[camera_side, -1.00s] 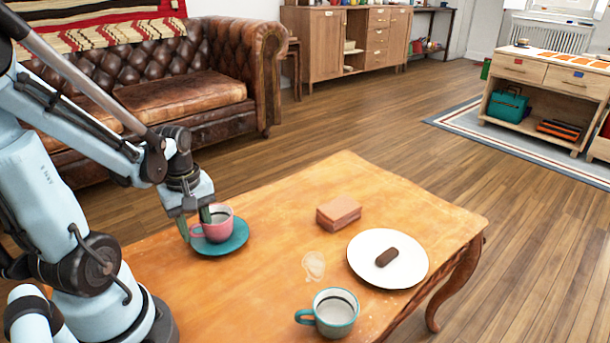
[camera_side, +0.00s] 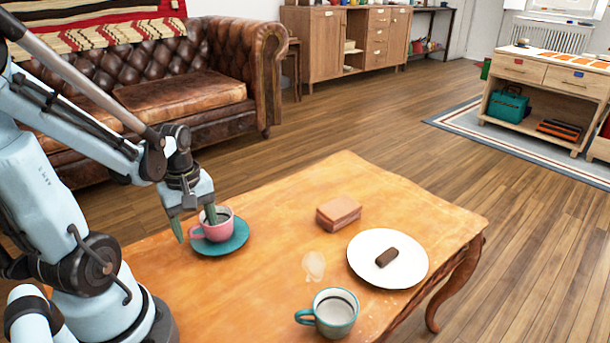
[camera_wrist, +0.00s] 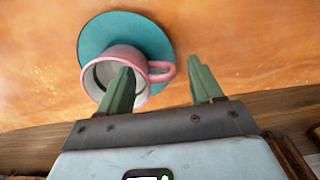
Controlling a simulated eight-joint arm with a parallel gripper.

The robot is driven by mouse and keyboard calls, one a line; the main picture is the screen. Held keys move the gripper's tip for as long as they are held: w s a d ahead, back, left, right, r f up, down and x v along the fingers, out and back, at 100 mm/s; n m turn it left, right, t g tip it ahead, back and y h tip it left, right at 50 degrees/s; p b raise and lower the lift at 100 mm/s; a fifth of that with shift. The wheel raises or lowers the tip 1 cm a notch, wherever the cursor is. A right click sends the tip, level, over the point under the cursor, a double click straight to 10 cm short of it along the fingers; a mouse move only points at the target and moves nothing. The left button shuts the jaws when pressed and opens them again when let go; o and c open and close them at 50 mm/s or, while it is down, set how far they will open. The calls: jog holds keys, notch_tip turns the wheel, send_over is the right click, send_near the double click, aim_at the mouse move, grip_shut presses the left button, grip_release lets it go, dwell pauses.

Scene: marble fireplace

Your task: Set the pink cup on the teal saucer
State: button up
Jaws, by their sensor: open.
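The pink cup (camera_side: 218,228) stands upright on the teal saucer (camera_side: 233,244) near the left end of the wooden table. In the wrist view the cup (camera_wrist: 122,53) sits toward the near edge of the saucer (camera_wrist: 108,27), off its middle. My gripper (camera_side: 194,231) is open at the cup. In the wrist view my gripper (camera_wrist: 160,75) has one finger over the cup's mouth and the other beyond the handle, with the handle between them. Neither finger visibly grips the cup. The finger partly hides the cup's inside.
A white and teal cup (camera_side: 333,314) stands at the table's front. A white plate (camera_side: 408,266) with a dark brown bar (camera_side: 387,257) is at the right. A brownish-pink block (camera_side: 338,211) lies near the middle. A pale stain (camera_side: 314,266) marks the table.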

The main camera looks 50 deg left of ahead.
notch_tip(320, 180, up, 11)
jog(key=w+d+f+m+t, duration=0.1)
jog(key=w+d+m+t, duration=0.6)
jog(key=d+m, duration=0.7)
jog(key=w+m, duration=0.2)
jog(key=m, duration=0.1)
jog(key=shift+w+d, duration=0.2)
jog(key=shift+w, duration=0.15)
